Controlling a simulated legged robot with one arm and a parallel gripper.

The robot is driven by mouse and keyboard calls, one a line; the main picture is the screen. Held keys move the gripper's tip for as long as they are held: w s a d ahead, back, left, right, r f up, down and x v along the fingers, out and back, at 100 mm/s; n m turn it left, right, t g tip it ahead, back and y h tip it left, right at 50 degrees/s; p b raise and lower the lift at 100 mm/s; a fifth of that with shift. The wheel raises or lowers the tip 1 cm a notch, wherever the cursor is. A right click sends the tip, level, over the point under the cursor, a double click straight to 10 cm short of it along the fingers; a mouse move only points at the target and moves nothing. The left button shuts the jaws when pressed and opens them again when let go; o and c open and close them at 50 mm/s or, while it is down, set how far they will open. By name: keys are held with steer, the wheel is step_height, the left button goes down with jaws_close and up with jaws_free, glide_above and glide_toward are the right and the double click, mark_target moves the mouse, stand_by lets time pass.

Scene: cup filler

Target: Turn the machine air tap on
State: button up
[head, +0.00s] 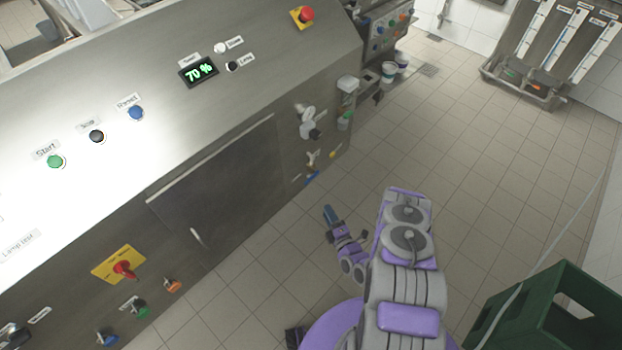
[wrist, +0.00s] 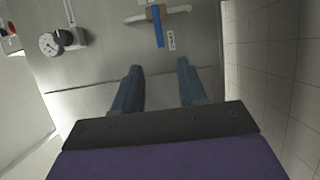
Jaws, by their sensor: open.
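A tap with a blue lever (wrist: 158,30) sits on a brass-coloured body with a white pipe, on the grey metal machine panel (wrist: 105,50). The lever points down in the wrist view. In the head view the blue lever (head: 312,180) shows low on the machine's side, near its right corner. My gripper (wrist: 159,68) is open and empty, its two blue fingers spread apart below the lever in the picture. In the head view my gripper (head: 327,212) is beside the machine, close to the tap but apart from it. A small label (wrist: 171,40) is right of the lever.
A round gauge (wrist: 48,43) with a dark fitting is left of the tap. The machine front (head: 225,185) runs along the left. The tiled floor between is clear.

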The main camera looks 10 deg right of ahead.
mark_target(309, 181)
steer(key=x, duration=0.5)
steer(key=b+x, duration=0.1)
steer(key=x, duration=0.5)
steer(key=b+x, duration=0.1)
steer(key=x, duration=0.5)
steer(key=shift+a, duration=0.3)
steer(key=shift+c, duration=0.2)
jaws_close()
